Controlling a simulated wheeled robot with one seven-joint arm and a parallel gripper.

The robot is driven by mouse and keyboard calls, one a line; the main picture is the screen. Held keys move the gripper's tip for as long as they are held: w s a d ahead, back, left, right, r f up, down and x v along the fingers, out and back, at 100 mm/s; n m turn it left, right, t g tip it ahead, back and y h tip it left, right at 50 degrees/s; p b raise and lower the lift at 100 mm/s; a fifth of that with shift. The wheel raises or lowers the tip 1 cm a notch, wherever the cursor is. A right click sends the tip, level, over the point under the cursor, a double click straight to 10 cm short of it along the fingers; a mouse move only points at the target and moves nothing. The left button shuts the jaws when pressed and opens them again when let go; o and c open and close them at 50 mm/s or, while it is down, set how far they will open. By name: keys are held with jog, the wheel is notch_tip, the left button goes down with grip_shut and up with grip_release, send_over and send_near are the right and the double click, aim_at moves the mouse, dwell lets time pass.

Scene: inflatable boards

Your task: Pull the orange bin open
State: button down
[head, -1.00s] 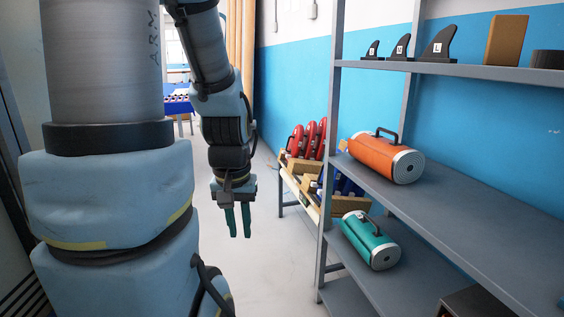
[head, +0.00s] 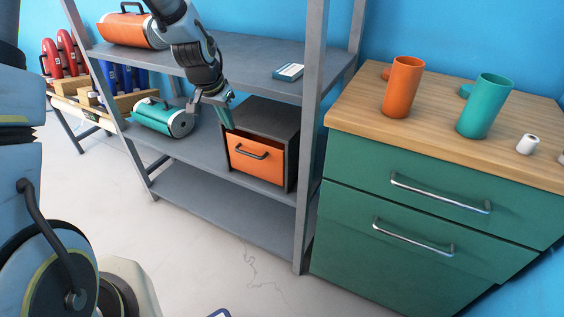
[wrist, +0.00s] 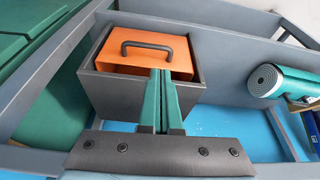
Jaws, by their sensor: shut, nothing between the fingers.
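The orange bin (head: 258,162) is an orange-fronted drawer with a dark bar handle, set in a dark grey box (head: 268,116) on the shelf unit's middle shelf. Its front stands slightly forward of the box at the top in the wrist view (wrist: 112,62). The handle shows in the head view (head: 251,150) and the wrist view (wrist: 147,46). My gripper (head: 229,116) has teal fingers, shut and empty. In the head view it is near the box's upper left front corner. In the wrist view its fingertips (wrist: 160,72) overlap the bin's lower right part; contact cannot be told.
A teal cylinder pump (head: 165,118) lies left of the box on the same shelf. An orange one (head: 132,29) is on the shelf above, with a small box (head: 288,72). A shelf post (head: 313,150) stands close right, beside a green cabinet (head: 420,200). The floor (head: 200,240) in front is clear.

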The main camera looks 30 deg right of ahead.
jog(key=s+d+f, duration=0.1)
jog(key=s+d, duration=0.1)
jog(key=d, duration=0.1)
send_near(262, 153)
notch_tip(262, 153, down, 5)
jog(key=w, duration=0.3)
jog(key=shift+a+f+m+p, duration=0.15)
jog(key=shift+a+m+p, duration=0.15)
jog(key=shift+p, duration=0.1)
